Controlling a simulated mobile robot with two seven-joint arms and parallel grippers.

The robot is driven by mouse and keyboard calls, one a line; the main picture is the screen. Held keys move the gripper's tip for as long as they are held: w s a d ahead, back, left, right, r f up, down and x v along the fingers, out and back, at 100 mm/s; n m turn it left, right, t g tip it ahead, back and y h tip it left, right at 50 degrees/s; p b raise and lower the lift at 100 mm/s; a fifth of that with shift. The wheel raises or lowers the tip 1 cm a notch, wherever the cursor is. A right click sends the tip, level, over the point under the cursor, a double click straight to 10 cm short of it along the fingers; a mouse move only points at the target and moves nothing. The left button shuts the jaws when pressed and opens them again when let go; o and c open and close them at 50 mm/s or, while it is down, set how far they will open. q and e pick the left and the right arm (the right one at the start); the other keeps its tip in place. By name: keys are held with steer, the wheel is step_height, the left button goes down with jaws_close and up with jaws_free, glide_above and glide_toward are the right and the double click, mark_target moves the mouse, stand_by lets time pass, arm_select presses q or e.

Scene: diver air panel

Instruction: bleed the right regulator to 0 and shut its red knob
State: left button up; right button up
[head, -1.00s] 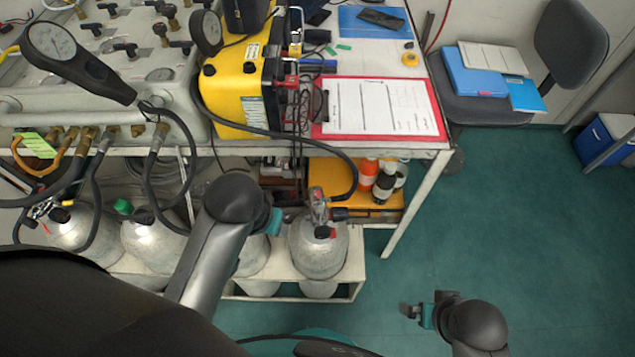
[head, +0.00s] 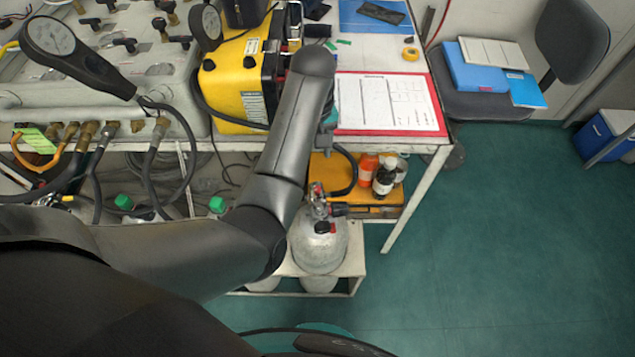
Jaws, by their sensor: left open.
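A cylinder (head: 318,252) stands in the white rack below the bench, with a valve and regulator fitting (head: 318,205) on top. Gauge readings are too small to read. My right gripper is out of view.
A red clipboard (head: 388,104) with paper lies on the bench. Orange and dark bottles (head: 385,180) stand on the yellow case (head: 372,207) below. A hand-held gauge (head: 50,40) and the valve panel (head: 150,65) are at left.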

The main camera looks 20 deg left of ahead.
arm_select(q)
steer(key=b, duration=0.5)
glide_toward(318, 189)
step_height(318, 189, down, 8)
steer(key=shift+w+r, duration=0.1)
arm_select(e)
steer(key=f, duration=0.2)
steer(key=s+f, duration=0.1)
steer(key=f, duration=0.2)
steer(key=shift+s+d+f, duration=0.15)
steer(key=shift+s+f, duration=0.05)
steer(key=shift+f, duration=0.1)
arm_select(q)
jaws_close()
